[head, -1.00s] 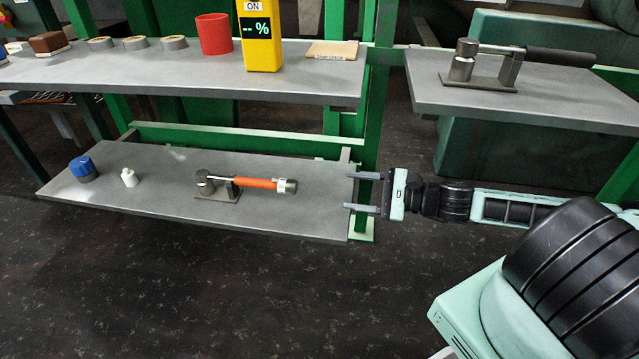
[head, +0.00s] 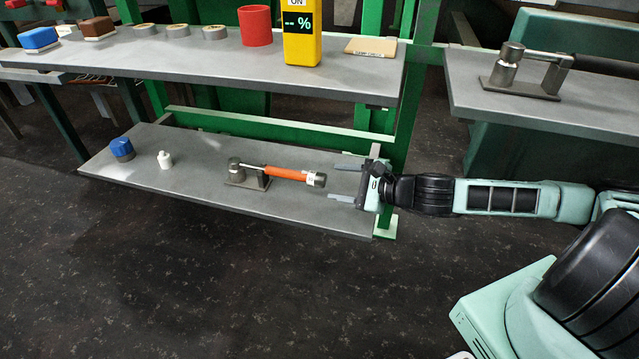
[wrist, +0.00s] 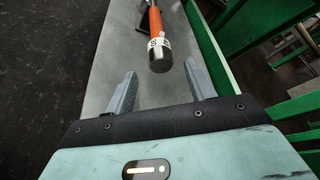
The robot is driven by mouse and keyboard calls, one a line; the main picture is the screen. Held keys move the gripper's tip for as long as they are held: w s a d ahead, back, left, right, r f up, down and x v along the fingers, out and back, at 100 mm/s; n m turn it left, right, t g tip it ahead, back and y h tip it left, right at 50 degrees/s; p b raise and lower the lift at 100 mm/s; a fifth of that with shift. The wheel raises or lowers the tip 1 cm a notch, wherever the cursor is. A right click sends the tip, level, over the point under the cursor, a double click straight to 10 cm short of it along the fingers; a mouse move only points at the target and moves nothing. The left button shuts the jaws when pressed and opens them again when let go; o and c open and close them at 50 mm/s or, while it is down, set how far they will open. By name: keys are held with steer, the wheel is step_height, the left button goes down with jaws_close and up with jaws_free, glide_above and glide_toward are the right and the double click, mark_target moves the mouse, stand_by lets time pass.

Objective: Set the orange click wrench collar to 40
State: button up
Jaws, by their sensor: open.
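The orange click wrench (head: 286,174) lies across a small metal stand (head: 247,180) on the lower grey shelf. Its silver collar (head: 316,180) is at the right end of the handle. In the wrist view the collar (wrist: 160,55) shows small scale marks, too small to read. My gripper (head: 345,182) is open and empty, just right of the collar. In the wrist view, the collar lies ahead of and between the two fingers (wrist: 158,95), apart from both.
A blue-topped item (head: 121,149) and a white bottle (head: 165,159) stand at the shelf's left. The upper shelf (head: 200,64) overhangs behind, with a yellow meter (head: 301,40) and red cup (head: 256,25). A green post (head: 404,130) stands behind my gripper. Another wrench stand (head: 520,88) is at right.

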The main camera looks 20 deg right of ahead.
mark_target(325, 181)
steer(key=b+x, duration=0.1)
steer(key=x, duration=0.5)
steer(key=shift+w+a+f, duration=0.15)
steer(key=shift+w+a, duration=0.05)
